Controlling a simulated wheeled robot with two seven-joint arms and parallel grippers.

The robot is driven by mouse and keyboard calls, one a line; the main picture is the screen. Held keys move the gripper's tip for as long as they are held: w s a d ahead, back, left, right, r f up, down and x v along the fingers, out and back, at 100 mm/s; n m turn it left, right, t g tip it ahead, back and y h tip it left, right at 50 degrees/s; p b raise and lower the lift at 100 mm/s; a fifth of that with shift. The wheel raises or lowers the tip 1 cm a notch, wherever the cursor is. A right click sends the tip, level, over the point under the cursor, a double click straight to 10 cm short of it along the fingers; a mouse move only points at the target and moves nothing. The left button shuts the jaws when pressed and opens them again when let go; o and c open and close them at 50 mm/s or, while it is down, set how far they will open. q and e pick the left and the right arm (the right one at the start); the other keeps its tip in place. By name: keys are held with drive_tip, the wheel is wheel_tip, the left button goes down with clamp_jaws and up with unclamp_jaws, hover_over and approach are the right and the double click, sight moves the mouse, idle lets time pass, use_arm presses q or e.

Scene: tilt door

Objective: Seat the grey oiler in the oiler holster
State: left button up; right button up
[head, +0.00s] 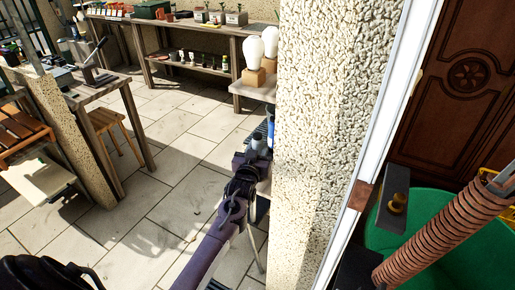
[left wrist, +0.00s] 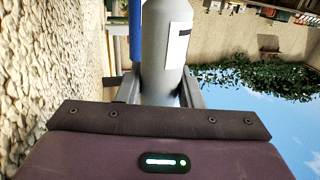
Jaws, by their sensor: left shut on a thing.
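The grey oiler (head: 259,142) is a grey bottle-like body held at the end of my left arm in the head view. In the left wrist view the oiler (left wrist: 165,50) fills the top middle, with a white label and its upper end cut off by the frame. My left gripper (head: 256,155) is shut on it, with a finger on each side of its lower body in the left wrist view. A blue upright part (left wrist: 135,30) is just left of the oiler there; I cannot tell whether it belongs to the oiler holster. My right gripper is not in view.
A rough stone pillar (head: 330,110) stands close right of my left gripper. A small table (head: 252,88) with two white bulb-shaped things (head: 253,52) is behind it. A workbench (head: 100,92) stands at left. A green tub (head: 430,245) is at lower right. Paved floor (head: 165,195) is open between.

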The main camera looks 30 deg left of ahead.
use_arm(q)
drive_tip(key=shift+f, duration=0.1)
drive_tip(key=o, duration=1.2)
drive_tip(key=shift+f, duration=0.1)
drive_tip(key=shift+s, duration=0.15)
drive_tip(key=b+v, duration=0.1)
drive_tip(key=v, duration=0.6)
drive_tip(key=shift+s+d, duration=0.15)
drive_tip(key=shift+s, duration=0.1)
